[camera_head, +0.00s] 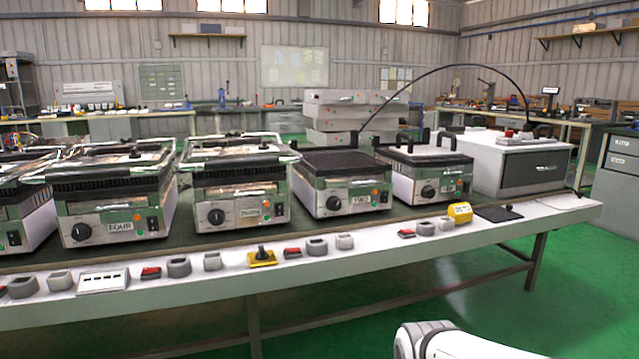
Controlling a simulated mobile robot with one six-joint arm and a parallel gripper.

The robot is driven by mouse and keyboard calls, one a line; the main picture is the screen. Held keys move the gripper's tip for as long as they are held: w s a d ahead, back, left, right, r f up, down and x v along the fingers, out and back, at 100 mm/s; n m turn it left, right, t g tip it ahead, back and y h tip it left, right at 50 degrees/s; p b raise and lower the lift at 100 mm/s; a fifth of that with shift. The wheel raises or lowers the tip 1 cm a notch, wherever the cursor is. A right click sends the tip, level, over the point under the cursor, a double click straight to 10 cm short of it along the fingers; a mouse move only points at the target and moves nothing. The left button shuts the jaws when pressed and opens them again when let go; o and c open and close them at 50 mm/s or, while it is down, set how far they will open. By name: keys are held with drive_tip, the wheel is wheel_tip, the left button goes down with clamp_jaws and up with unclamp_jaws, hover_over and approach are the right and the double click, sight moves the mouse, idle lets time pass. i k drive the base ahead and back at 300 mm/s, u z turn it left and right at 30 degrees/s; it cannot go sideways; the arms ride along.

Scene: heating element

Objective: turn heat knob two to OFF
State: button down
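Several contact grills stand in a row on a long bench. The grill whose small label seems to read TWO (315,192) has its plate open to view, with no closed lid over it. Its round black heat knob (333,202) is on the left of the front panel. The knob's pointer direction is too small to tell. A white rounded part of my arm shows at the bottom edge, in front of the bench and well away from the knob. My gripper is not in view.
The grill marked FOUR (110,200) and another grill (235,190) stand to the left, a smaller grill (425,175) and grey box (520,165) to the right. Switches and a yellow-based knob (262,257) line the bench's front ledge. Green floor (480,290) is clear at right.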

sight(333, 202)
drive_tip(key=u, duration=0.4)
drive_tip(key=i, duration=1.2)
drive_tip(key=z, duration=0.45)
